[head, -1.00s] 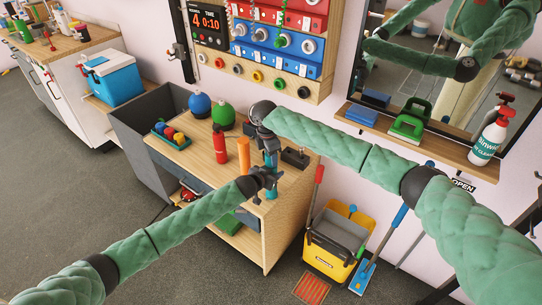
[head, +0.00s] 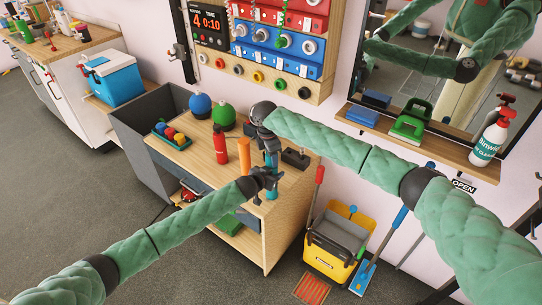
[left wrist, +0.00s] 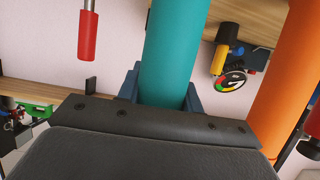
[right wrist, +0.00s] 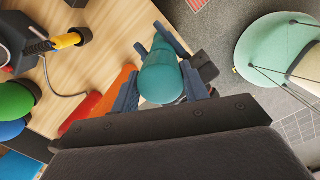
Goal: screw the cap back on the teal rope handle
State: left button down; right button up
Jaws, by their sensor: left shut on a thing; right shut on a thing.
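The teal rope handle (head: 271,162) stands upright above the wooden bench top. My left gripper (head: 266,181) is shut around its lower part. In the left wrist view the handle (left wrist: 172,45) passes between the dark blue fingers (left wrist: 163,92). My right gripper (head: 268,138) reaches down from above and is shut at the handle's upper end. In the right wrist view a rounded teal cap (right wrist: 162,80) sits between its fingers (right wrist: 160,85). The cap is in line with the handle. The join between them is hidden, so I cannot tell how tightly they meet.
An orange handle (head: 244,157) stands close left of the teal one, with a red bottle (head: 220,147) beyond it. Blue (head: 200,105) and green (head: 224,116) round weights and a tray of balls (head: 171,134) are further left. A yellow mop bucket (head: 333,246) stands right of the bench.

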jog(key=shift+s+d+f, duration=0.15)
jog(key=shift+f, duration=0.8)
jog(key=shift+c, duration=1)
jog(key=o, duration=1.4)
jog(key=shift+r, duration=0.15)
jog(key=shift+r, duration=2.45)
jog(key=shift+c, duration=0.3)
